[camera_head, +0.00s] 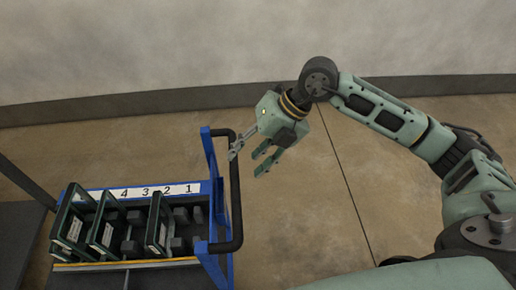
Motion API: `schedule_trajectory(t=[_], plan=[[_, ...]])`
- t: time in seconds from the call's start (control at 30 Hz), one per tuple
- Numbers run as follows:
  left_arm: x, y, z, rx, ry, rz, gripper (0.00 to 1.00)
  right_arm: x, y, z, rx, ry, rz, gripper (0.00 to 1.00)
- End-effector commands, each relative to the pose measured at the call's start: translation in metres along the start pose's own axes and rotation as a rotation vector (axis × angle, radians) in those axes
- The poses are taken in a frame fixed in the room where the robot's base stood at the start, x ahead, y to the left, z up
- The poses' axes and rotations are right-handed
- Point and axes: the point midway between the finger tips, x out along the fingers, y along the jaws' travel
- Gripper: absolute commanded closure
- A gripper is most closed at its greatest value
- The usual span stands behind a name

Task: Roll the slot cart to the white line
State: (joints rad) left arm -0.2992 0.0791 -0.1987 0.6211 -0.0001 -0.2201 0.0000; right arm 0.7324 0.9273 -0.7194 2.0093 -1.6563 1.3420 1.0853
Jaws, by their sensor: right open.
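The slot cart (211,188) is blue, with a black bar handle (235,195) on its right side. It stands at the lower left, partly cut off by the bottom edge. A white strip (150,192) along its back edge carries slot numbers, 4 to 1 from left to right. My right gripper (248,162) is open, near the top of the handle. One finger is close to the bar; I cannot tell whether it touches. The other fingers hang to the right of it. My left gripper is not in view. I see no white line on the floor.
Dark green frames (103,226) stand upright in the cart among dark grey blocks. A dark post and panel (20,235) are at the far left. The tan floor (300,205) right of the cart is clear, up to a dark baseboard (200,97) and grey wall.

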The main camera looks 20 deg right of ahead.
Motion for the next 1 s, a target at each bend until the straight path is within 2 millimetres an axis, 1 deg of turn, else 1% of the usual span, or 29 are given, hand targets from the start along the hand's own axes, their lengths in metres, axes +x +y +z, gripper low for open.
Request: schedule_trajectory(t=[0.03,0.1,0.17,0.27,0.73,0.8,1.0], plan=[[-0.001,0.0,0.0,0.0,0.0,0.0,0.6,-0.006,-0.01,0.005,0.005,-0.016,-0.047,0.53],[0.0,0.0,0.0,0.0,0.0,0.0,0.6,-0.009,-0.019,0.008,0.012,-0.029,-0.086,0.53],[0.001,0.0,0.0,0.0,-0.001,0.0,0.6,-0.008,-0.023,0.009,0.015,-0.032,-0.1,0.53],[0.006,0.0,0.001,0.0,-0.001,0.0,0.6,0.0,-0.025,0.009,0.015,-0.031,-0.104,0.53],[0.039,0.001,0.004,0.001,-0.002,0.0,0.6,0.065,-0.031,0.011,0.014,-0.03,-0.099,0.53],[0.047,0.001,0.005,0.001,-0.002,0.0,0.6,0.076,-0.032,0.011,0.013,-0.03,-0.098,0.53],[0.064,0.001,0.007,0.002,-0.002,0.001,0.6,0.1,-0.034,0.012,0.014,-0.03,-0.098,0.53]])
